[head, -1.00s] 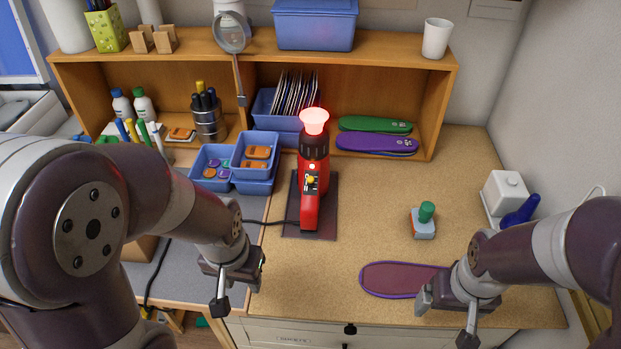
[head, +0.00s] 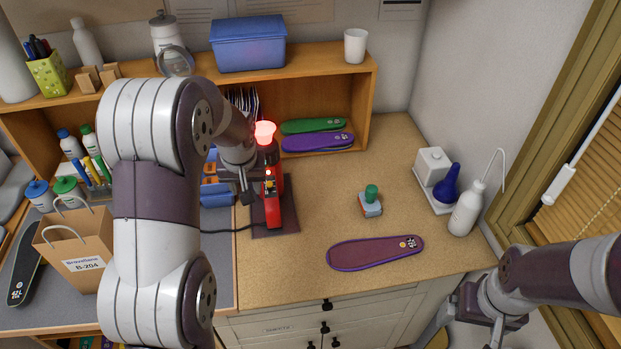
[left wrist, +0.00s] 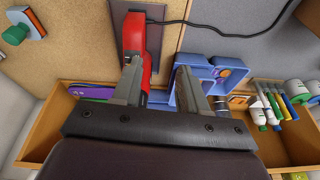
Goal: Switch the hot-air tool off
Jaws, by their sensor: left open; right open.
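The red hot-air tool (head: 272,208) stands upright on a dark mat (head: 287,212), its top nozzle (head: 264,132) glowing red. A small dark switch panel (head: 269,187) shows on its front, partly beside my gripper. My left gripper (head: 250,190) is open, just left of the tool's body. In the left wrist view, one finger of the left gripper (left wrist: 158,72) overlaps the red tool (left wrist: 133,38) and the other is over the blue trays; contact cannot be told. My right gripper (head: 465,328) is open and empty beyond the table's front right edge.
A maroon insole (head: 375,252) and a green-handled block (head: 370,202) lie on the table right of the tool. Blue trays (left wrist: 212,68) sit close beside it. A shelf (head: 330,72) stands behind. A black cord (head: 228,230) runs left.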

